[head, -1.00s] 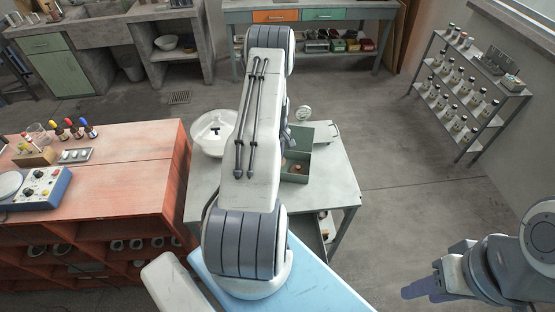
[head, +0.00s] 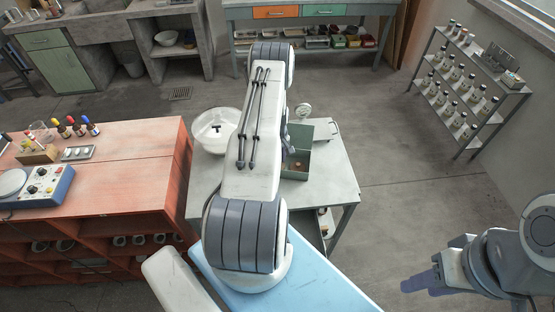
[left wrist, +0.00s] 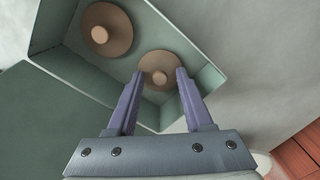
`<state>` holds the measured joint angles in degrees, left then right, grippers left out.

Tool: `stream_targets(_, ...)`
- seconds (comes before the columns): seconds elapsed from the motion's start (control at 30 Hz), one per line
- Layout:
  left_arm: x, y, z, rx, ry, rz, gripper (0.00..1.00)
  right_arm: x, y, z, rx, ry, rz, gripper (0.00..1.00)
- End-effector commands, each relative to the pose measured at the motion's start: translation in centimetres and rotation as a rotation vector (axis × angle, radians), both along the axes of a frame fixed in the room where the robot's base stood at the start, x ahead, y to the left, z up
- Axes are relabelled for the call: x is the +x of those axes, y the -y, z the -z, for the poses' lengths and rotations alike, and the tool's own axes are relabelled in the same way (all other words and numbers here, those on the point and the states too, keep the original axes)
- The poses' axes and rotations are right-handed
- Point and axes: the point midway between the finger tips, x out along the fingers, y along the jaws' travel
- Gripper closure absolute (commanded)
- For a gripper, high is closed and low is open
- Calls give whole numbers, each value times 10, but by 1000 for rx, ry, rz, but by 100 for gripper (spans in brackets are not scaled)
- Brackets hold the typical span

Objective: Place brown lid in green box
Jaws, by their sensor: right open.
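The green box (head: 297,158) stands on the grey table, partly behind my left arm in the head view. The left wrist view looks into the green box (left wrist: 72,72). One brown lid (left wrist: 104,29) with a round knob lies inside it. A second brown lid (left wrist: 159,65) appears between the tips of my left gripper (left wrist: 160,74), low in the box. The left fingers are spread apart; contact with this lid is not clear. The left gripper is hidden in the head view. My right gripper (head: 421,286) is open and empty at the lower right, far from the box.
A white bowl (head: 206,142) with a dark thing in it stands left of the box on the grey table (head: 342,185). A red bench (head: 130,165) with instruments is at the left. A bottle rack (head: 470,90) stands at the right. Floor between is clear.

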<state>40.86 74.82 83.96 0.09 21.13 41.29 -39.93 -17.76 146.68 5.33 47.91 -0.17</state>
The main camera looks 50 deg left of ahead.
Motion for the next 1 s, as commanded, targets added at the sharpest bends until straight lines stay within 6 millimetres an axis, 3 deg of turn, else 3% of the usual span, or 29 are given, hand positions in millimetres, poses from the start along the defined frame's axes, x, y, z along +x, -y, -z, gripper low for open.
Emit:
stream_targets(0.3,1,-1,-9,2,1,0,49,0,0,0,0,0,0,58)
stream_targets(0.8,1,-1,-101,3,2,0,49,0,0,27,0,0,4,58)
stream_targets(1.0,0,0,-119,0,-1,0,49,0,0,30,0,0,5,58)
